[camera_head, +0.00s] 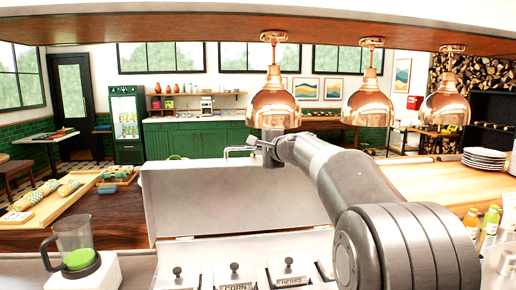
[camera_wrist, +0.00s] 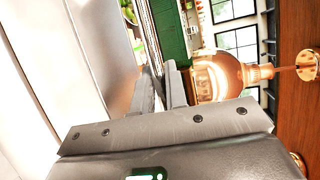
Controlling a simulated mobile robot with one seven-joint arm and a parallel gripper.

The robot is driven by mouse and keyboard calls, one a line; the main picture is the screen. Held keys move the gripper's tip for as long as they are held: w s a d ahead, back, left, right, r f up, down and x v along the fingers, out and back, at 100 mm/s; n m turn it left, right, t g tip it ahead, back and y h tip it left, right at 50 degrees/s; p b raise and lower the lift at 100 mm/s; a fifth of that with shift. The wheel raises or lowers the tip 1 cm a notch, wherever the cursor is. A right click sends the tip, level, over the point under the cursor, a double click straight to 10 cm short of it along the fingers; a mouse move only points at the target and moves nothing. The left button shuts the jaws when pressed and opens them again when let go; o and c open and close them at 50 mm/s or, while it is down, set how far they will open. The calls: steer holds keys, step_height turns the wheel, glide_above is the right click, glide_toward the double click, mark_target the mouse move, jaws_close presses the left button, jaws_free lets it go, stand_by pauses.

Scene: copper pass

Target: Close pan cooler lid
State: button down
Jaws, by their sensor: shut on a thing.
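The pan cooler lid (camera_head: 235,197) is a grey metal panel standing raised, tilted up from the cooler's back edge. Below it the pan cooler (camera_head: 208,248) lies open, with several small knobbed pan covers in its top, some labelled. My gripper (camera_head: 268,156) is at the lid's top edge, right of its middle. In the wrist view the lid is the grey surface on the left, and my gripper's fingers (camera_wrist: 162,84) are close together.
Copper heat lamps (camera_head: 274,104) hang just above and right of my gripper. A blender (camera_head: 77,247) stands at left by a wooden board (camera_head: 52,205) of wraps. Stacked plates (camera_head: 484,159) and bottles (camera_head: 490,219) are at right. My arm covers the cooler's right side.

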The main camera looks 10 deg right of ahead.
steer(key=s+f+n+t+y, duration=0.2)
steer(key=s+f+t, duration=0.3)
steer(key=s, duration=0.6)
steer(key=s+f+n+t+y, duration=0.2)
steer(key=s+f, duration=0.5)
steer(key=s, duration=0.4)
steer(key=s+f+n+y, duration=0.1)
steer(key=s+f+y, duration=0.1)
steer(key=f, duration=0.5)
steer(key=s+f+n+t+y, duration=0.1)
steer(key=s+f, duration=0.3)
steer(key=f, duration=0.4)
steer(key=shift+s+n+y, duration=0.25)
steer(key=shift+n+y, duration=0.15)
steer(key=shift+n, duration=0.3)
steer(key=shift+f, duration=0.15)
steer(key=c, duration=1.5)
jaws_free()
steer(key=shift+o, duration=0.2)
